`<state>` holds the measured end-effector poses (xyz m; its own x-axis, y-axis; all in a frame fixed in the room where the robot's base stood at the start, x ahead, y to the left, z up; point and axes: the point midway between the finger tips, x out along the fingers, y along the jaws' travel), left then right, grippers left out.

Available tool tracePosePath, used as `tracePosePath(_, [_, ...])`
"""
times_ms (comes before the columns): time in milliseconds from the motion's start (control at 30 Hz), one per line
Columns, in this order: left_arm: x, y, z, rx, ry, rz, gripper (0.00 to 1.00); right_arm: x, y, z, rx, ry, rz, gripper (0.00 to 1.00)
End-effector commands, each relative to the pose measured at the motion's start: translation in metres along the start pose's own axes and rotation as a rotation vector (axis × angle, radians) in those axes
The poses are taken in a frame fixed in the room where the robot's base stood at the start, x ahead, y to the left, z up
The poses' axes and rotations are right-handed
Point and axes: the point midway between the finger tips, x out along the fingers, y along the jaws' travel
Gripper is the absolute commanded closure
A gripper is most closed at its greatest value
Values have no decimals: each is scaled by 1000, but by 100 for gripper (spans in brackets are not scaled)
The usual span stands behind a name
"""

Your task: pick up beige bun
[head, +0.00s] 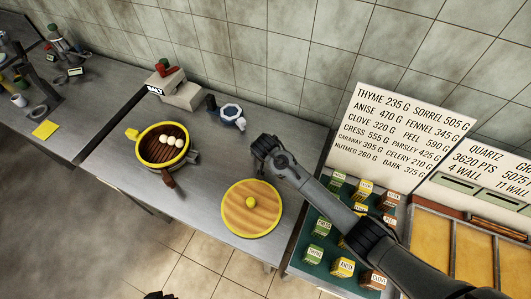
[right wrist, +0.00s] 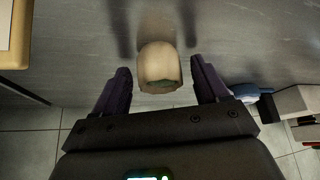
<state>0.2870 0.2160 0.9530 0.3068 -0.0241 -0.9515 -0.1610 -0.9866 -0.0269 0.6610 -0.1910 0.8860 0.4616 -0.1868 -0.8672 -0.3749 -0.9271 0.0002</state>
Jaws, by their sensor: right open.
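A beige bun (right wrist: 158,62) with a green patch on its near side sits on the grey metal counter in the right wrist view. My right gripper (right wrist: 161,88) is open, with one dark finger on each side of the bun and gaps visible. In the head view my right gripper (head: 262,148) is low over the counter, between the steamer basket and the round lid; the bun is hidden there. A steamer basket (head: 140,159) with a yellow rim holds several pale buns. My left gripper is not in view.
A yellow-rimmed wooden lid (head: 265,222) lies in front of the right gripper. A blue-and-white item (head: 230,114) and a grey scale-like box (head: 182,97) stand behind. Labelled cubes (head: 343,267) sit on a green surface (head: 300,258) to the right.

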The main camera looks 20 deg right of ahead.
Motion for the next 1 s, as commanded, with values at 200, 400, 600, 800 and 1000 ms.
tracePosePath(200, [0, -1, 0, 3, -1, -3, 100, 0, 0, 0, -1, 0, -1, 34])
tracePosePath(400, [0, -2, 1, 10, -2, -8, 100, 0, 0, 0, -1, 0, -1, 65])
tracePosePath(600, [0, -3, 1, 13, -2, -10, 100, 0, 0, 0, -1, 0, 0, 95])
tracePosePath(800, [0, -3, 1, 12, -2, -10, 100, 0, 0, 0, -1, 0, -1, 100])
tracePosePath(1000, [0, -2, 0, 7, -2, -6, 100, -4, 0, -2, 0, 1, -1, 100])
